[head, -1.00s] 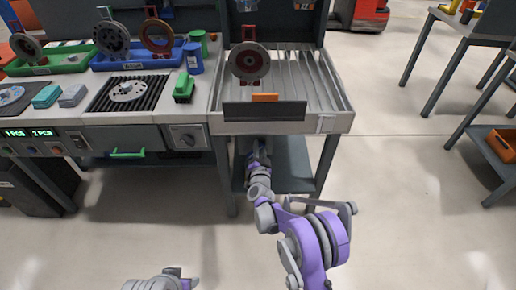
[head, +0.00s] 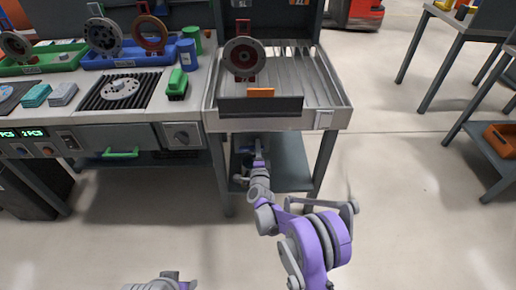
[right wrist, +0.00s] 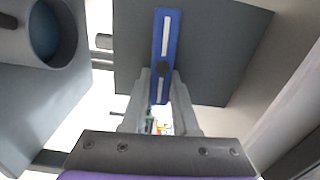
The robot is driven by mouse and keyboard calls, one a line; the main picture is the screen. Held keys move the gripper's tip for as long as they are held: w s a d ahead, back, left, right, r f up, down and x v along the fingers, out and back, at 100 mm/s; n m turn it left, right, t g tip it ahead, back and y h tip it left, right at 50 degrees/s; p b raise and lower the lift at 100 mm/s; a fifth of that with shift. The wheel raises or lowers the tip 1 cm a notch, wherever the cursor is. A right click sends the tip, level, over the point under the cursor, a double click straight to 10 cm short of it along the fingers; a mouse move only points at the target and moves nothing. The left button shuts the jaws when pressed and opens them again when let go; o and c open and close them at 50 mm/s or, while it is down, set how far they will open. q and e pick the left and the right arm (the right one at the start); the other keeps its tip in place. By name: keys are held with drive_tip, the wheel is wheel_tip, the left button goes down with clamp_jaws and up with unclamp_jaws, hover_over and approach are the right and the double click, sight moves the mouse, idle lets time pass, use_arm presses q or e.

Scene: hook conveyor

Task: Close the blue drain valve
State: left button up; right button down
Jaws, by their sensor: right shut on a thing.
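The blue drain valve handle (right wrist: 166,42) is a flat blue bar with a white stripe and a dark centre bolt. In the right wrist view it stands nearly upright in the picture, before a dark grey panel. My right gripper (right wrist: 160,98) is shut on the lower end of this bar, one finger on each side. In the head view my right gripper (head: 256,152) reaches under the slatted washing tray, where the valve itself is hard to make out. Only a grey part of my left arm shows at the bottom edge; its gripper is not seen.
The slatted tray (head: 327,103) above my right gripper holds a dark red-centred wheel (head: 244,58). Table legs (head: 324,165) and a lower shelf (head: 288,165) frame the reach. A grey hollow cylinder (right wrist: 68,38) is at the wrist view's upper left.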

drive_tip(key=shift+f+m, duration=0.15)
drive_tip(key=shift+m, duration=0.35)
drive_tip(key=c, duration=0.7)
unclamp_jaws()
drive_tip(key=s+p, duration=0.1)
drive_tip(key=s, duration=1)
drive_tip(key=shift+p, duration=0.4)
